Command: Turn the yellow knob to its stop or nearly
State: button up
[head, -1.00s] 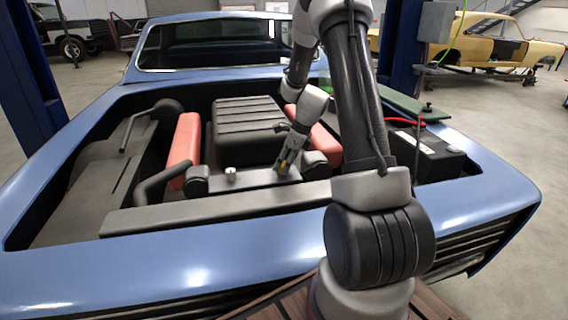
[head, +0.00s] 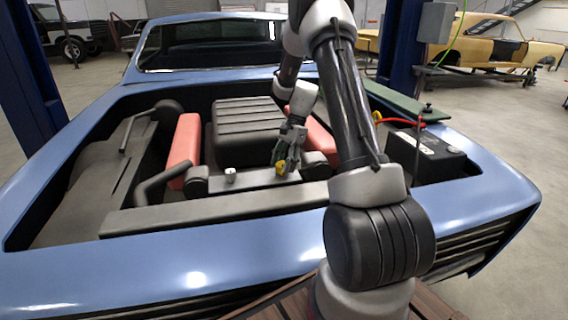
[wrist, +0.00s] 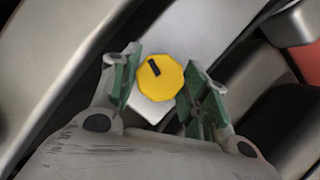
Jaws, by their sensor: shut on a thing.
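The yellow knob (head: 281,168) sits on the grey panel in the blue car's engine bay. In the wrist view the knob (wrist: 163,84) has many flat sides and a short black mark toward its upper left edge. My gripper (wrist: 160,82) is shut on the knob, with a green-padded finger on its left and right sides. A pale block or plate shows under the knob. In the head view my gripper (head: 286,157) reaches down onto the knob and hides part of it.
A small pale cap (head: 231,175) stands on the panel left of the knob. Red covers (head: 184,150) flank the black ribbed engine cover (head: 247,118). A black battery (head: 440,158) with a red cable sits at right. The grey front bar (head: 215,208) lies nearer me.

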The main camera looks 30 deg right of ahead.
jog(key=n+g, duration=0.1)
jog(key=n, duration=0.1)
jog(key=n+g+h, duration=0.1)
jog(key=n, duration=0.2)
jog(key=shift+w+n, duration=0.15)
jog(key=shift+n, duration=0.15)
jog(key=n+h, duration=0.1)
jog(key=n, duration=0.1)
jog(key=n+g, duration=0.1)
jog(key=n, duration=0.2)
jog(key=shift+a+h, duration=0.15)
jog(key=shift+h, duration=0.25)
jog(key=n+h, duration=0.1)
jog(key=n, duration=0.2)
jog(key=n+h, duration=0.1)
jog(key=n, duration=0.1)
jog(key=shift+w+a+n+g, duration=0.1)
jog(key=shift+a+n+g, duration=0.05)
jog(key=shift+n+g, duration=0.2)
jog(key=n+h, duration=0.1)
jog(key=n, duration=0.4)
jog(key=shift+h, duration=0.4)
jog(key=shift+a+n, duration=0.1)
jog(key=shift+n, duration=0.15)
jog(key=o, duration=1)
jog(key=shift+r, duration=0.1)
